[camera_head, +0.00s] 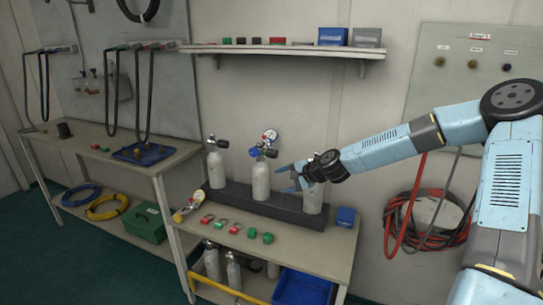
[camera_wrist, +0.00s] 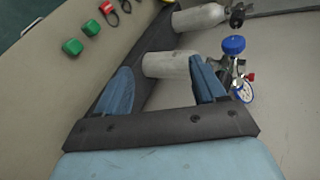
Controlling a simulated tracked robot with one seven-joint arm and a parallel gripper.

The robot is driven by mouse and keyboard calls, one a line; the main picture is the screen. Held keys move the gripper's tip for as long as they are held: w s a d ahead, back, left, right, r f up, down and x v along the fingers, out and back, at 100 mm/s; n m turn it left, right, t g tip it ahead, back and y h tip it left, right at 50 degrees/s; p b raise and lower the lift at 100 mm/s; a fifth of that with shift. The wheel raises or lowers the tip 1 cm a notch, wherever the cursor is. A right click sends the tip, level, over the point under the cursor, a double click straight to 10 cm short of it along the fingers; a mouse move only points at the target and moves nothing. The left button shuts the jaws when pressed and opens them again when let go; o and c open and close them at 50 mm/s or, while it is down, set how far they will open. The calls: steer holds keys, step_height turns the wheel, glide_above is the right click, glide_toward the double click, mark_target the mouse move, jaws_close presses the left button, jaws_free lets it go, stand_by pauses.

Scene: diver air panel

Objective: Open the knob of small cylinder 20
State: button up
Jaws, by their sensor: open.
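Three pale small cylinders stand upright in a dark rack (camera_head: 233,199) on the bench; I cannot read any number on them. The left one (camera_head: 216,167) has a black knob. The middle one (camera_head: 261,181) has a blue knob (camera_wrist: 233,45) and a gauge (camera_head: 270,135). The right one (camera_head: 313,200) is partly hidden by my wrist. My gripper (camera_head: 286,178) is open and empty, just right of the middle cylinder and below its valve. In the wrist view, my open fingers (camera_wrist: 160,66) point towards the middle cylinder's body, and its valve shows beyond the right finger.
Red and green small items (camera_head: 236,228) lie along the bench front, with a blue box (camera_head: 346,216) at the right end. A shelf (camera_head: 290,50) hangs above. A hose coil (camera_head: 430,222) hangs on the right wall. More cylinders (camera_head: 233,271) stand below.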

mark_target(277, 155)
steer(key=w+d+r+m+t+y, duration=0.1)
steer(key=w+d+r+m+t, duration=0.35)
steer(key=w+m, duration=0.35)
steer(key=shift+n, duration=0.5)
steer(key=x, duration=1.4)
steer(key=shift+w+d+r, duration=0.15)
steer(key=shift+w+d, duration=0.1)
steer(key=shift+w, duration=0.05)
steer(key=c, duration=1)
steer(key=shift+a, duration=0.25)
steer(key=shift+c, duration=0.3)
steer(key=shift+d, duration=0.2)
